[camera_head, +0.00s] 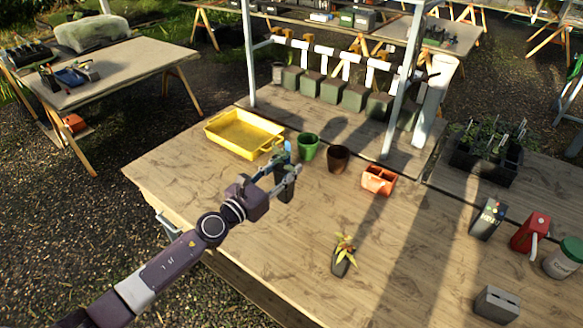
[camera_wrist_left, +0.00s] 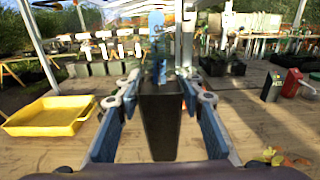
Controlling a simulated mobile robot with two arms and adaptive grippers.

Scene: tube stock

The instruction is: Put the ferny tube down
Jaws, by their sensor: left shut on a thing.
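My left gripper (camera_head: 277,178) is shut on a dark, tapered tube (camera_head: 286,190) above the left part of the wooden table (camera_head: 200,190). In the left wrist view the tube (camera_wrist_left: 160,125) stands upright between the two blue-padded fingers. Something blue shows at its top (camera_wrist_left: 158,45); I cannot make out fern leaves. Whether the tube's base touches the table is not clear. My right gripper is not in view.
A yellow tray (camera_head: 218,141), green pot (camera_head: 308,147), brown pot (camera_head: 338,160) and orange pot (camera_head: 379,181) stand beyond the tube. A yellow-leaved plant (camera_head: 344,250) stands nearer. Bare table lies between the plant and the table's left edge.

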